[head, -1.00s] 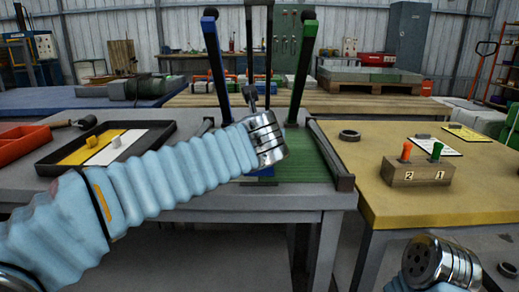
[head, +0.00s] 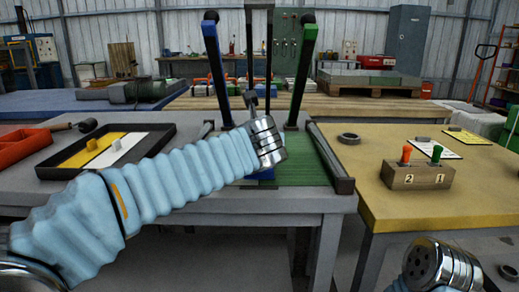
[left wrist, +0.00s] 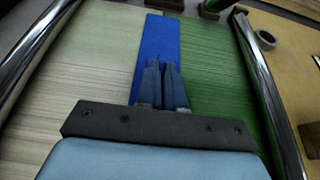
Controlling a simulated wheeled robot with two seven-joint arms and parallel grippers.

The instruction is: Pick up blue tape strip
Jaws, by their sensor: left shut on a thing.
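The blue tape strip (left wrist: 163,38) lies lengthwise along the seam between a pale half and a green half of a ribbed bed in the left wrist view. My left gripper (left wrist: 161,68) is over the strip's near part, its two blue-grey fingers close together and shut on it. The fingers cover that part. In the head view a small blue patch of the strip (head: 260,175) shows below my left wrist, which hides the fingers. On my right arm only the silver wrist end shows, at the lower right of the head view; its fingers are not seen.
A blue post (head: 217,70) and a green post (head: 301,75) stand behind the bed. Metal rails flank the bed.

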